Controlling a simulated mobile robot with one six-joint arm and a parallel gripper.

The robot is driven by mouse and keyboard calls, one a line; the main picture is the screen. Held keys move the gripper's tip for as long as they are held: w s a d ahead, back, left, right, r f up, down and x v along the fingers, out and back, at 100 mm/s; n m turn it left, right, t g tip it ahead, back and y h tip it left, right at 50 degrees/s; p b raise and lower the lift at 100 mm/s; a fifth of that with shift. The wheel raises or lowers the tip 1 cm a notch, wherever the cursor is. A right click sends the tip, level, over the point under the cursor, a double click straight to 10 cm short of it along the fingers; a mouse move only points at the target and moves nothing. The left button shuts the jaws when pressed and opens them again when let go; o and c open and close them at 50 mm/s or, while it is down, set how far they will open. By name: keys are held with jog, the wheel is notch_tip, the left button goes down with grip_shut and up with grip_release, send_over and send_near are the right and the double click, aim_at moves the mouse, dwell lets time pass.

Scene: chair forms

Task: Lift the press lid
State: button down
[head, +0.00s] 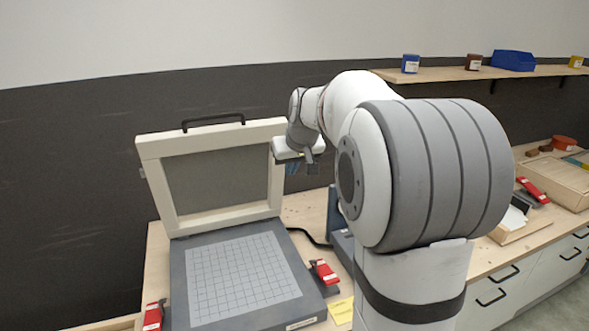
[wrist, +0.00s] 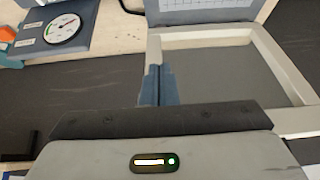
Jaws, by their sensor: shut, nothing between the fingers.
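The press lid (head: 153,147) is a cream frame around a grey panel, with a black handle (head: 213,121) on its top edge. It stands raised, leaning back a little at the rear of the grey press base (head: 180,285). The lid frame also shows in the wrist view (wrist: 285,65), where the handle is not seen. My gripper (head: 302,169) is beside the lid's right edge in the head view. Its blue fingers (wrist: 158,86) are shut together and empty, close to the lid frame. I cannot tell whether they touch it.
A red clamp (head: 325,272) sits at the base's right side, another (head: 153,317) at its front left. A dial gauge (wrist: 62,29) is in the wrist view. A yellow note (head: 342,310) lies on the bench. A shelf (head: 470,73) with small boxes is behind right.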

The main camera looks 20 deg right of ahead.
jog(key=shift+s+f, duration=0.55)
jog(key=shift+w, duration=0.1)
dwell(1.2)
